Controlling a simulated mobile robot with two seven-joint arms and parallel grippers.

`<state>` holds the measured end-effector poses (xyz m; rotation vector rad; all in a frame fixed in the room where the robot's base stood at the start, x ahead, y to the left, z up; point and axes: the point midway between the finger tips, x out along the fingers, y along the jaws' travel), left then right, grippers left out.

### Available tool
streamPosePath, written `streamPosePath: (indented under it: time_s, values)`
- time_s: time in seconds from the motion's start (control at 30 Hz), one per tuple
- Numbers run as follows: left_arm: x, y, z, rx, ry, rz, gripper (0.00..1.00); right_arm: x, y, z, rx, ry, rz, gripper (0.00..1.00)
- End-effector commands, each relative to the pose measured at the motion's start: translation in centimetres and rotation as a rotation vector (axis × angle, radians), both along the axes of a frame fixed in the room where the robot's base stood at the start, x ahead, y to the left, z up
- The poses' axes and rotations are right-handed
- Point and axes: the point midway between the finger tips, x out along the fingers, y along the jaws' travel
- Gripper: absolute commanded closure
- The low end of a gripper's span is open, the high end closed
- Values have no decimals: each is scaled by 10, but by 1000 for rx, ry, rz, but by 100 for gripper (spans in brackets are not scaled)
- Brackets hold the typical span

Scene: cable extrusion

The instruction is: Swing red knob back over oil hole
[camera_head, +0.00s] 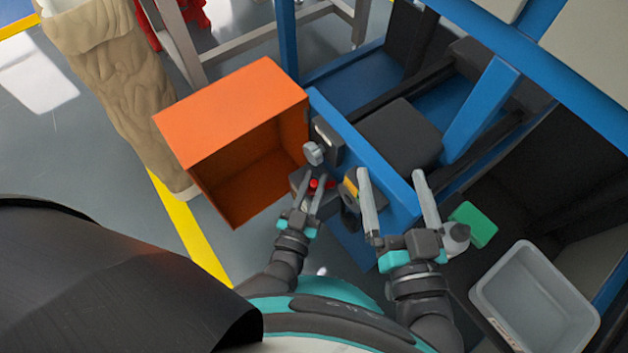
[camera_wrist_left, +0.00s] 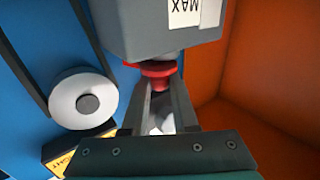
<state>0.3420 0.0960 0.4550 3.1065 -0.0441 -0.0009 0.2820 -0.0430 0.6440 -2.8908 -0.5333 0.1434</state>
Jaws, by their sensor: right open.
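The red knob (camera_head: 314,183) is at the dark grey unit on the blue frame's left side, beside the orange box. In the left wrist view the red knob (camera_wrist_left: 160,82) sits against the grey housing (camera_wrist_left: 150,25), which has a white label with "MAX". My left gripper (camera_head: 311,182) reaches the knob; its two fingers stand close on either side of the knob's narrow end and appear shut on it. My right gripper (camera_head: 392,178) is open and empty, over the blue frame to the right. I cannot make out the oil hole.
The open orange box (camera_head: 230,110) stands close left of the knob. A round silver part (camera_head: 313,153) juts out near it. A blue beam (camera_head: 365,150), a green block (camera_head: 473,225) and a grey bin (camera_head: 535,300) lie to the right.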

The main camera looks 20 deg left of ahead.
Motion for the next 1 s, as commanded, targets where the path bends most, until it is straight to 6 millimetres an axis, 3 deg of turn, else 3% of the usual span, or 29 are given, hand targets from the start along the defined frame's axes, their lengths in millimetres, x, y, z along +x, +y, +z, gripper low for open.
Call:
streamPosePath:
  time_s: [0.03,0.2,0.63,1.0]
  values:
    - [0,0,0,0,0,-1,81,0,0,0,-1,0,1,0]
    - [0,0,0,0,0,-1,100,0,0,0,-3,2,3,0]
    - [2,1,1,2,-3,-36,100,0,0,1,-4,2,3,0]
    - [16,6,1,6,-4,-352,100,2,-1,5,-2,-9,0,0]
